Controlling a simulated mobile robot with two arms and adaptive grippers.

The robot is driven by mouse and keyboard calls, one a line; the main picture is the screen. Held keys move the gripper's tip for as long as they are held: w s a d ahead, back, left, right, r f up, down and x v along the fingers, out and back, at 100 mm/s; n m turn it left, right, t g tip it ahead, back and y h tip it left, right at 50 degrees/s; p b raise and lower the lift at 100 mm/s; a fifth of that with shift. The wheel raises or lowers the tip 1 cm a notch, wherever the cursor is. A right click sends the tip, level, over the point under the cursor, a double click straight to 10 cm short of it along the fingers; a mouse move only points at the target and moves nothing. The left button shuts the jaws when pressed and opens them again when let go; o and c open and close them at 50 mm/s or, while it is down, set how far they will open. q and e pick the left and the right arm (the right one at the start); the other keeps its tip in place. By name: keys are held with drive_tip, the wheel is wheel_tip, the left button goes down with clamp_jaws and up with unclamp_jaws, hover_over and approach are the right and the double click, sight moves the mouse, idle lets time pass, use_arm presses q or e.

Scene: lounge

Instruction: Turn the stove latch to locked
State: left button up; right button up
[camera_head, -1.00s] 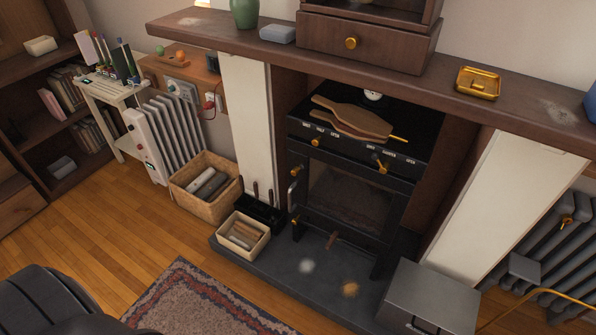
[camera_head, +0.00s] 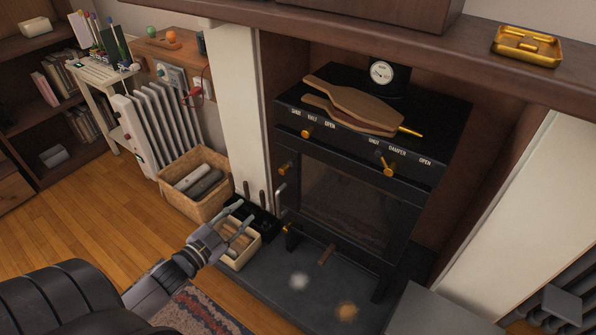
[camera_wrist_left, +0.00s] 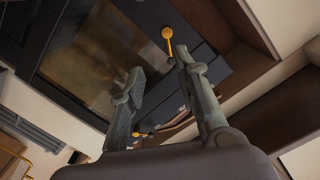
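The black stove (camera_head: 350,200) stands in the fireplace, its glass door shut. A silver handle (camera_head: 281,194) is on the door's left side, between an upper brass fitting (camera_head: 284,169) and a lower one (camera_head: 289,229). I cannot tell for certain which is the latch, or its setting. My right gripper is out of view.
Brass levers (camera_head: 306,133) (camera_head: 388,170) sit on the front panel. A box of logs (camera_head: 238,258), a basket (camera_head: 190,205) and a grey hearth (camera_head: 270,285) are nearby. A mantel shelf (camera_head: 480,40) overhangs.

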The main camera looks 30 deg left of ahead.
use_arm(q)
wheel_tip(320, 180, up, 3)
drive_tip(key=w+d+t+h, duration=0.1)
drive_tip(key=b, duration=0.2)
approach(288, 167)
drive_tip(key=shift+m, duration=0.4)
drive_tip(key=w, duration=0.8)
drive_tip(key=shift+w+d+r, duration=0.1)
drive_tip(key=shift+d+r, duration=0.05)
drive_tip(key=shift+d, duration=0.25)
drive_tip(key=shift+w, duration=0.55)
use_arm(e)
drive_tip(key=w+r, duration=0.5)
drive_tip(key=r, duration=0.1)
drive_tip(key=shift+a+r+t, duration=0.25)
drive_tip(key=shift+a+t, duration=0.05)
use_arm(q)
drive_tip(key=shift+c, duration=0.3)
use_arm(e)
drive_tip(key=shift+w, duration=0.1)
use_arm(q)
drive_tip(key=shift+d, duration=0.1)
clamp_jaws()
drive_tip(key=shift+s, duration=0.1)
